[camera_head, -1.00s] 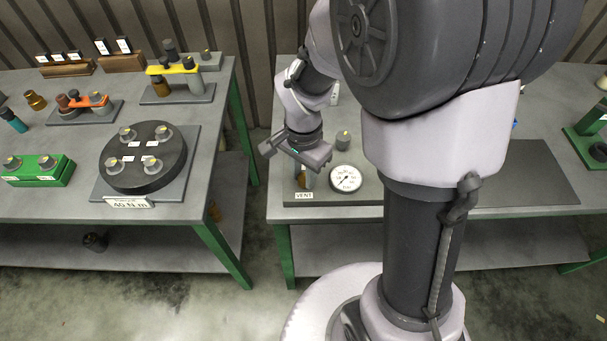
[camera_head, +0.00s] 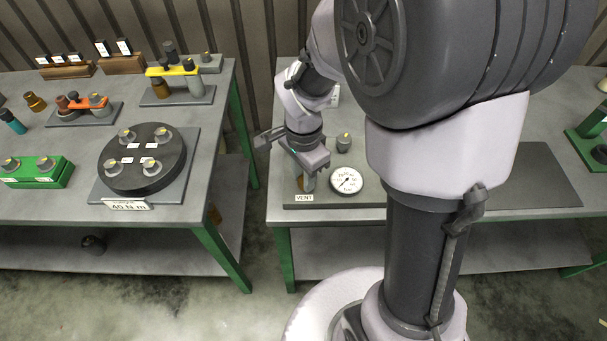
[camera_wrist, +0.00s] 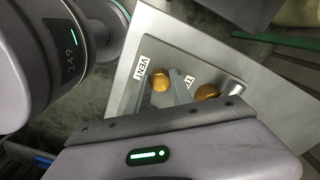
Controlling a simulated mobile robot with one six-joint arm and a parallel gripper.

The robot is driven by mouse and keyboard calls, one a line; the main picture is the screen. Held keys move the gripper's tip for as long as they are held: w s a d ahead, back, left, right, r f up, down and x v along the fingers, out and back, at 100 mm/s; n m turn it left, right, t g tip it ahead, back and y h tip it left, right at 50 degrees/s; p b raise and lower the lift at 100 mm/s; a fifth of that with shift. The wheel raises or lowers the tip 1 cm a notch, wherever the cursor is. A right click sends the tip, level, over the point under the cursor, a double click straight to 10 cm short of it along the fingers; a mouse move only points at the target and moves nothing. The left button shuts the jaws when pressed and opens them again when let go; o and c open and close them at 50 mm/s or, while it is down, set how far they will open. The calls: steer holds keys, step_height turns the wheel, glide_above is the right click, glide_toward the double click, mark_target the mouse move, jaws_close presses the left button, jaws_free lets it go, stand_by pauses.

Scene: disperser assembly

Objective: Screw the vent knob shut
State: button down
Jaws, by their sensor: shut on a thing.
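My gripper (camera_head: 309,182) points down over the plate beside the VENT label (camera_head: 304,197) on the right table. It is shut on the vent knob, which is mostly hidden by the fingers in the head view. A bit of brass (camera_head: 300,184) shows beside the finger there. In the wrist view the grey fingers (camera_wrist: 179,86) reach down near a round brass part (camera_wrist: 160,82) next to the VENT label (camera_wrist: 141,73). How far the knob is screwed in cannot be told.
A white-faced gauge (camera_head: 346,180) sits just right of my gripper, with a grey knob (camera_head: 344,142) behind it. A second brass part (camera_wrist: 207,92) is close by in the wrist view. The left table (camera_head: 60,205) carries several fixtures. My arm covers the middle of the right table.

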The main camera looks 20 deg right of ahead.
steer(key=c, duration=1.1)
jaws_free()
step_height(320, 180, up, 18)
steer(key=p, duration=0.7)
steer(key=shift+f+p, duration=0.25)
steer(key=shift+p, duration=0.15)
